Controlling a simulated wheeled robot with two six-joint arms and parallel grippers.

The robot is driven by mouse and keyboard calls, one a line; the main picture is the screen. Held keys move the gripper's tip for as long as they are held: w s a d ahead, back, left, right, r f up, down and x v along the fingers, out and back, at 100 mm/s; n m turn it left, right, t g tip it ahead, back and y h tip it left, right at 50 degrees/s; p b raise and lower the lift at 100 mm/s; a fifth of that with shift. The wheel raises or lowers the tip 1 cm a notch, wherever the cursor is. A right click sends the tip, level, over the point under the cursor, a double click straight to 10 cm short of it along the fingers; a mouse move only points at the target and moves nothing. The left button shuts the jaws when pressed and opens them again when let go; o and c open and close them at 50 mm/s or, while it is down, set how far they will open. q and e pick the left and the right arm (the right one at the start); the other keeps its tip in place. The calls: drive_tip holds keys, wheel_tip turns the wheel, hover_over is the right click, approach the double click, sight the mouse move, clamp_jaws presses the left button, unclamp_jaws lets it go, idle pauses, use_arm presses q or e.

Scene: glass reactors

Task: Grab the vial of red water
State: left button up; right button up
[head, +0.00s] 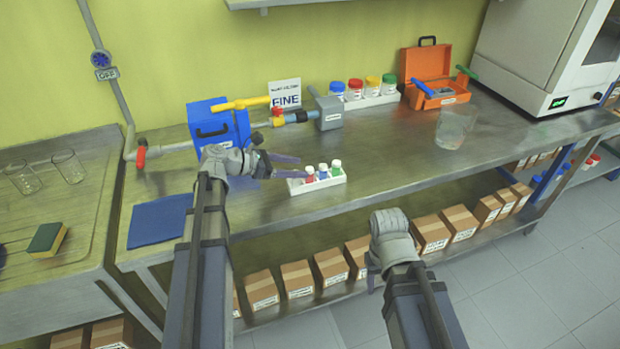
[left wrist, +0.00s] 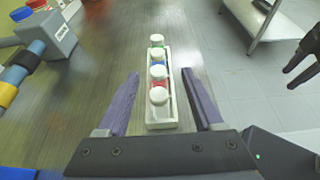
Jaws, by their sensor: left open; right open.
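The vial of red water (head: 310,177) stands upright with a white cap in a white rack (head: 318,186) on the metal bench. Blue (head: 323,175) and green (head: 336,171) vials stand to its right. My left gripper (head: 297,166) is open and empty at the rack's left end. In the left wrist view the rack (left wrist: 160,124) lies lengthwise between the purple fingers (left wrist: 160,82). The red (left wrist: 160,85) shows behind the nearest white cap, whose own contents I cannot tell. My right gripper is open and empty at the right of that view (left wrist: 288,78).
A blue box (head: 205,133) with pipes and a grey block (head: 328,113) stand behind my left gripper. Larger colour-capped bottles (head: 355,90), an orange toolbox (head: 440,70) and a glass beaker (head: 454,130) are farther right.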

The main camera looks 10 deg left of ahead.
sight(308, 169)
use_arm(q)
drive_tip(key=b+x, duration=0.1)
drive_tip(key=x, duration=0.1)
drive_tip(key=b+x, duration=0.1)
drive_tip(key=x, duration=0.1)
drive_tip(key=shift+w+f, duration=0.35)
drive_tip(key=shift+f, duration=0.1)
drive_tip(key=shift+w+d, duration=0.1)
drive_tip(key=shift+d, duration=0.15)
clamp_jaws()
